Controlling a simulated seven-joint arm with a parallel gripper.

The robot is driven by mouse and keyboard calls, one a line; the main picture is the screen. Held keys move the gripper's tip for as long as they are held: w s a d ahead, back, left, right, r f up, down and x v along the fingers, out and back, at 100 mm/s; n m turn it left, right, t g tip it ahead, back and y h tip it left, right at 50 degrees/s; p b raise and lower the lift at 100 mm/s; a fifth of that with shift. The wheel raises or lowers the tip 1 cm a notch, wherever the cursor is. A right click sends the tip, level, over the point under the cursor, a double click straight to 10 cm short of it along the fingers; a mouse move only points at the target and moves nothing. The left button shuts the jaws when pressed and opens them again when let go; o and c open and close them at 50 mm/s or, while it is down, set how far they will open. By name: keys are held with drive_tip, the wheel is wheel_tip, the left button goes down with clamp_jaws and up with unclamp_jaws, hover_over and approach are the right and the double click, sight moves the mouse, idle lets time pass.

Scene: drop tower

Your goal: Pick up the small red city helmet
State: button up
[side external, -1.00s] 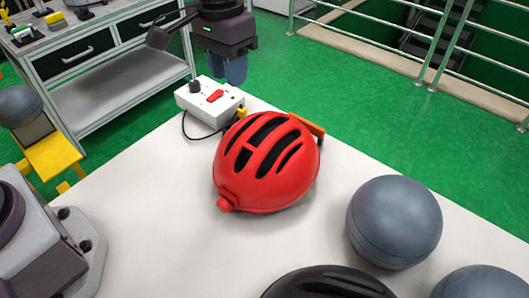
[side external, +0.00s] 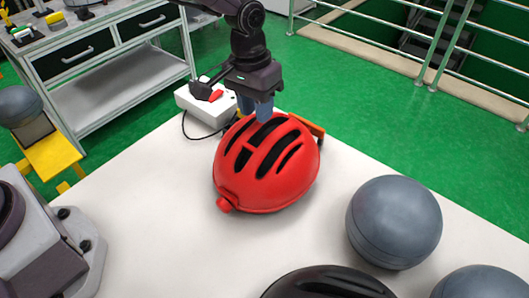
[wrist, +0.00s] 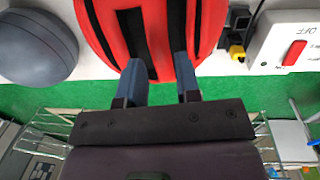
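The red helmet (side external: 266,170) with black vent slots lies on the white table in the side view. It fills the upper middle of the wrist view (wrist: 152,30). My gripper (side external: 255,112) is at the helmet's far edge, pointing down. In the wrist view my gripper (wrist: 160,75) shows two blue fingers spread apart, with part of the helmet's rim and a black slot between and beyond them. The fingertips overlap the helmet in both views; I cannot tell whether they touch it. Nothing is gripped.
A white switch box (side external: 206,105) with a red switch and cable stands left of the helmet. A grey ball-like object (side external: 394,222) is to the right, and a dark helmet (side external: 328,284) is at the front. An orange piece (side external: 308,126) sits behind the red helmet.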

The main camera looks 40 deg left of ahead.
wheel_tip(320, 180, down, 3)
drive_tip(key=shift+d+f, duration=0.15)
drive_tip(key=shift+f, duration=0.05)
drive_tip(key=shift+c, duration=0.2)
clamp_jaws()
drive_tip(key=shift+r, duration=0.1)
